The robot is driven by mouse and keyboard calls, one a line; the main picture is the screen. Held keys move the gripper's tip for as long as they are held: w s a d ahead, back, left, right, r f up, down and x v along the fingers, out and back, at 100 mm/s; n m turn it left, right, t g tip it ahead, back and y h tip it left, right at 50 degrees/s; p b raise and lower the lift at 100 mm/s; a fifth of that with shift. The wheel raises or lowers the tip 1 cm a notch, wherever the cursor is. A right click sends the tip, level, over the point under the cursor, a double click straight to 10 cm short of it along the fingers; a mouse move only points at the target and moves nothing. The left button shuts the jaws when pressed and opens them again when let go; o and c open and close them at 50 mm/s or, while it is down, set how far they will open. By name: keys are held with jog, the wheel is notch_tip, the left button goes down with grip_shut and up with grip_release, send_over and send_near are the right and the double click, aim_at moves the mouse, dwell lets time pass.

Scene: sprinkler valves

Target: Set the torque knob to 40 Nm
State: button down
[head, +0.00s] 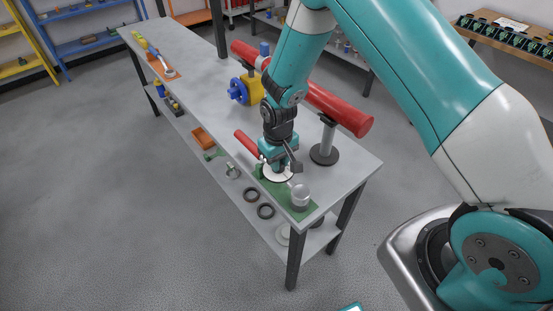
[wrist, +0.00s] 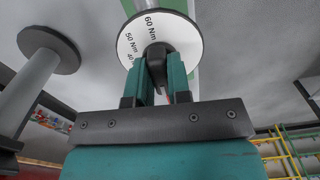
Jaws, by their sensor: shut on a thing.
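The torque dial is a white disc with black marks, lying on a green mat (head: 302,212) near the table's near end. In the wrist view the white dial face (wrist: 128,46) shows "60 Nm" at the top, then "50 Nm" and a partly hidden "40" down its left side. The dark torque knob (wrist: 158,52) stands at the dial's centre. My gripper (wrist: 165,72) is shut on the knob, with one teal finger on each side. The fingers cover the lower part of the dial, and I cannot tell which mark the knob's pointer faces. In the head view my gripper (head: 280,169) hides the knob.
A red handle (head: 247,145) and a grey cup-like part (head: 300,197) lie beside the dial.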

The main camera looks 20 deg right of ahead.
jog(key=shift+m, duration=1.3)
jog(key=shift+m, duration=1.8)
jog(key=m, duration=0.3)
jog(key=shift+m, duration=0.4)
